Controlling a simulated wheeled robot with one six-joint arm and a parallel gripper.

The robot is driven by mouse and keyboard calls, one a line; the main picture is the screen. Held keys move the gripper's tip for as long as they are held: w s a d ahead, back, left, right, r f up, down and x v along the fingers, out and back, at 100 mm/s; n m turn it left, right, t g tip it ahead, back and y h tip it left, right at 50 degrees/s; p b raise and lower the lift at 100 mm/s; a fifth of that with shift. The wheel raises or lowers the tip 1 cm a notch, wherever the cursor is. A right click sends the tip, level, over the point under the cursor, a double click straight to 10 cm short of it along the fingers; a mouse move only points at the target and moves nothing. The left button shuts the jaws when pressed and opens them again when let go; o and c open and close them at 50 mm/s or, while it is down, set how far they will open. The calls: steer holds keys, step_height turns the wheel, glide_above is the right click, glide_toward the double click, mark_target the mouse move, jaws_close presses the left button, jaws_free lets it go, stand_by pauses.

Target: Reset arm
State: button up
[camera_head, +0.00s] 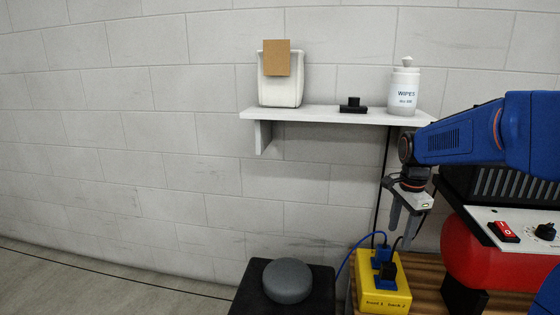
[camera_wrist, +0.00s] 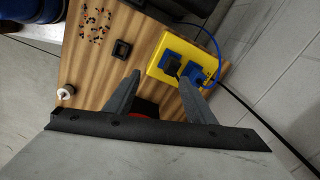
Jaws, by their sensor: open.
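My blue arm comes in from the right in the head view. My gripper (camera_head: 404,222) points down, open and empty, in front of the wall and above the wooden bench. In the wrist view, the two grey fingers of my gripper (camera_wrist: 158,92) stand apart with nothing between them. A yellow power box (camera_head: 384,284) with blue plugs sits on the bench below the gripper. The yellow box also shows beyond the fingertips in the wrist view (camera_wrist: 157,70). My gripper touches nothing that I can see.
A white shelf (camera_head: 330,115) on the wall holds a white bin (camera_head: 282,92), a small black part (camera_head: 353,105) and a wipes bottle (camera_head: 404,88). A red machine with a switch panel (camera_head: 512,228) stands right. A grey disc (camera_head: 287,281) lies on a black stand.

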steer(key=s+a+n+t, duration=0.2)
steer(key=s+n, duration=0.6)
steer(key=s, duration=0.5)
steer(key=s+a+f+n+t, duration=0.1)
steer(key=s+a+n, duration=0.4)
steer(key=s, duration=0.9)
steer(key=shift+s+f+n+t, duration=0.2)
steer(key=shift+n+t, duration=0.3)
steer(key=shift+n, duration=1.3)
